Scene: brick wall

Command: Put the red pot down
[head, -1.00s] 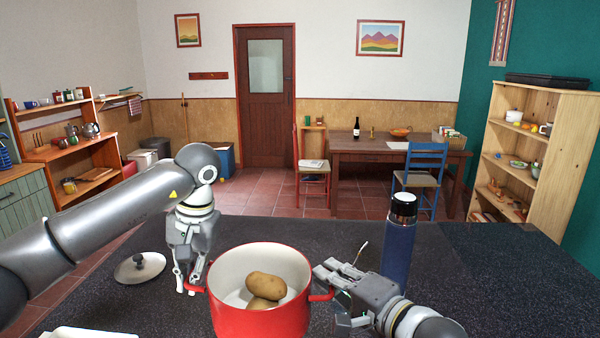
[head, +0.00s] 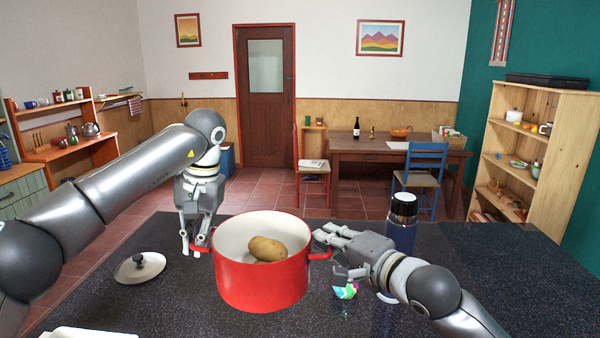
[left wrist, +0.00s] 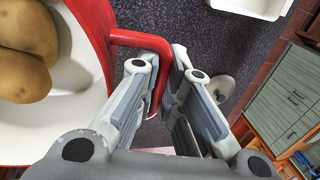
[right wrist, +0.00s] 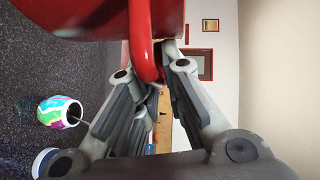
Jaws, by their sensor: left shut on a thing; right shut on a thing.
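The red pot (head: 262,288) is upright over the dark counter, white inside, with potatoes (head: 267,248) in it; two show in the left wrist view (left wrist: 25,45). I cannot tell whether its base touches the counter. My left gripper (head: 194,248) is shut on the pot's left handle (left wrist: 152,42), which passes between its fingers in the left wrist view. My right gripper (head: 322,243) is shut on the right handle (right wrist: 143,50), seen between its fingers in the right wrist view.
A pot lid (head: 140,267) lies left on the dark counter (head: 480,290). A colourful small pot (head: 346,290) is beneath my right gripper. A blue flask (head: 402,222) stands behind my right arm. A white tray (head: 88,333) is at the front left. The counter's right side is clear.

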